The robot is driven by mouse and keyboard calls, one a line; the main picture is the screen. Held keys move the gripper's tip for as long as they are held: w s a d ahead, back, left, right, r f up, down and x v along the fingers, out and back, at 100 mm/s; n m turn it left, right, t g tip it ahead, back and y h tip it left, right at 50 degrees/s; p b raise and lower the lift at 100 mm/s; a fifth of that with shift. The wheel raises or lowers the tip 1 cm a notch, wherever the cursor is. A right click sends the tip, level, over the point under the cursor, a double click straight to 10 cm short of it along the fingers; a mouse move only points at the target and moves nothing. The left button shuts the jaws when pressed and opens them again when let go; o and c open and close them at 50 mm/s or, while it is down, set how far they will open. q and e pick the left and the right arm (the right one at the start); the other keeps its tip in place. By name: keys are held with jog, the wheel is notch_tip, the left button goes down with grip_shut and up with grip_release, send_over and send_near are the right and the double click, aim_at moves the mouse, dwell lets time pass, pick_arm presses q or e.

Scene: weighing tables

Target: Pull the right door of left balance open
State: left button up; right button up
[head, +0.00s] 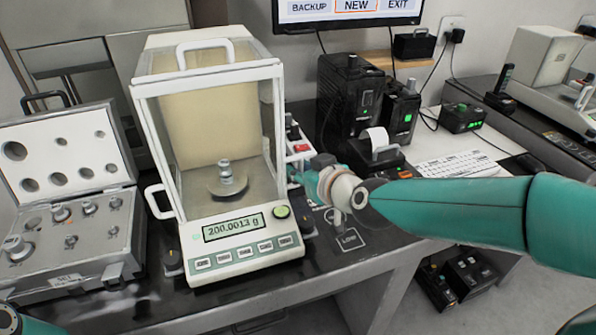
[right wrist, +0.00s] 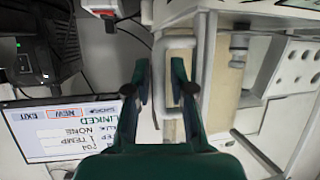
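The left balance (head: 235,225) is a white draft-shield balance with glass walls. Its right door (head: 267,125) is seen at a steep angle and looks shut. The white loop handle (right wrist: 160,55) of the right door shows in the right wrist view. My right gripper (right wrist: 161,75) is open, with its two fingers apart on either side of a handle bar; whether they touch it I cannot tell. In the head view the right gripper (head: 297,174) is beside the balance's right wall, partly hidden by its wrist. My left gripper is out of view.
A metal weight (head: 225,172) stands on the pan, and the display (head: 233,227) reads 200.0013 g. An open weight case (head: 75,240) is at the left. A printer (head: 377,150) and black boxes (head: 350,95) stand right of the balance, behind my right arm.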

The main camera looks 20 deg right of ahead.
jog(key=shift+c, duration=0.2)
grip_shut()
